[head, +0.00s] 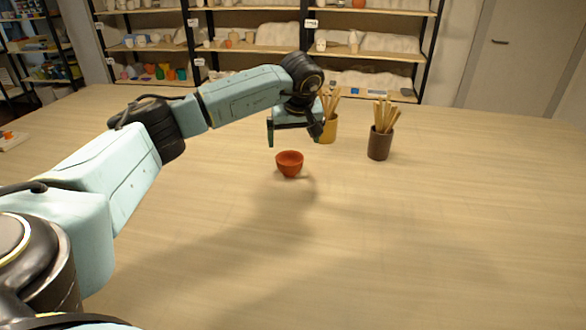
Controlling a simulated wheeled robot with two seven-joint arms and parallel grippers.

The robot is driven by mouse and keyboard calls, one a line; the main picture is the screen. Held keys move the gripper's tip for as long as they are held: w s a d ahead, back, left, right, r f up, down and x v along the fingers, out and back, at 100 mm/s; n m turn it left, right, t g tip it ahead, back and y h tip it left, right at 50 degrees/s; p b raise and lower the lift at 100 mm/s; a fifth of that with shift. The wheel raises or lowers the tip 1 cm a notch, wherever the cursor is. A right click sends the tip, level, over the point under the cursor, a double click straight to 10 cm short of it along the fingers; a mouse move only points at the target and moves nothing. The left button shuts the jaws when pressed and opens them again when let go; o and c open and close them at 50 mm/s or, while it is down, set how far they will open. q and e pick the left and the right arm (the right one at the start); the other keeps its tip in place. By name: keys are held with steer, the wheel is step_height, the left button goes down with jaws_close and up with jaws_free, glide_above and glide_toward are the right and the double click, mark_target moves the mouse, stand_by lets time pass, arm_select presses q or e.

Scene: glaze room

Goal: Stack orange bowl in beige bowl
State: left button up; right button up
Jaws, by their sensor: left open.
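The orange bowl (289,164) stands upright on the table, near the middle of the head view. My left gripper (294,142) is open, its fingers pointing down, just above and behind the bowl in the picture. The fingers are apart and I see nothing between them. I cannot make out a beige bowl in this view. My right gripper is not in view.
A yellow cup with wooden tools (330,128) stands close behind my left gripper, partly hidden by it. A dark brown cup with wooden tools (379,143) stands to its right. The wooden table (430,230) is clear at the front and right. Shelves stand behind.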

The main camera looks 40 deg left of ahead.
mark_target(290, 161)
arm_select(q)
steer(key=x, duration=0.5)
steer(key=b+x, duration=0.1)
steer(key=x, duration=0.5)
steer(key=shift+s+a, duration=0.2)
steer(key=c, duration=1.1)
